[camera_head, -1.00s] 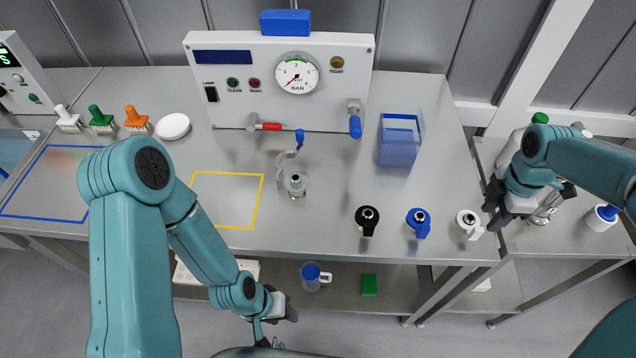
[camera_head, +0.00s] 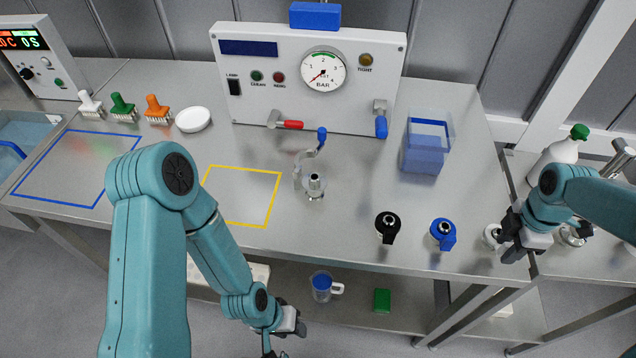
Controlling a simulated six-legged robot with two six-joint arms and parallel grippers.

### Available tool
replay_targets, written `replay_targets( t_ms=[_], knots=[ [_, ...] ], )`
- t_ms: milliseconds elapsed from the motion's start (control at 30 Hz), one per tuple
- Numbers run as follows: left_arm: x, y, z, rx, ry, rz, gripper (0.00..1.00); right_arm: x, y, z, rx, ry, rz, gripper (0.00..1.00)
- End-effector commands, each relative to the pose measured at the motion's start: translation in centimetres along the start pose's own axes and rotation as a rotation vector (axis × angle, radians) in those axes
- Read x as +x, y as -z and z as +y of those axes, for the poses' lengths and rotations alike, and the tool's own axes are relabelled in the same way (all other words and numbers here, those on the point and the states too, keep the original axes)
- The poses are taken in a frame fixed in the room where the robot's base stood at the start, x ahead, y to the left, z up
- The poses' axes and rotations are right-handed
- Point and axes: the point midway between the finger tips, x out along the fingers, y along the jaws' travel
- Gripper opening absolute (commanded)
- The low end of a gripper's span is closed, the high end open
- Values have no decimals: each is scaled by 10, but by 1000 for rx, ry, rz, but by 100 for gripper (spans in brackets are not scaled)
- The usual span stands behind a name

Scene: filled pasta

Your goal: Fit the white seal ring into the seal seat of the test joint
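The white seal ring (camera_head: 490,234) is at the right end of a row near the table's front edge. My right gripper (camera_head: 508,240) is right beside it and partly covers it. The finger gap is too small and hidden to tell whether it grips the ring. The test joint (camera_head: 314,187) is a metal fitting standing mid-table, with a curved clamp arm and blue-tipped lever (camera_head: 321,138) behind it. Its seal seat is too small to make out. My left gripper (camera_head: 290,322) hangs low in front of the table edge, away from these things; its fingers are unclear.
A black ring (camera_head: 387,226) and a blue ring (camera_head: 442,233) stand left of the white one. A gauge panel (camera_head: 285,95) stands behind the joint. A blue clear-sided bin (camera_head: 422,158) is at the back right. A yellow-outlined area (camera_head: 240,196) is empty.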

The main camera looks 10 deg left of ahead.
Motion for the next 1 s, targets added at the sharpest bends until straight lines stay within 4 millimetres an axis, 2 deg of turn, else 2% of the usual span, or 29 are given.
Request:
replay_targets(
  t_ms=[267,400,1000],
  knots=[
    [-1,0,0,0,0,0,43,0,0,0,0,0,0,38],
    [-1,0,0,0,0,0,43,0,0,0,0,0,0,0],
    [-6,0,2,0,0,0,43,-6,0,0,0,0,0,0]
  ],
)
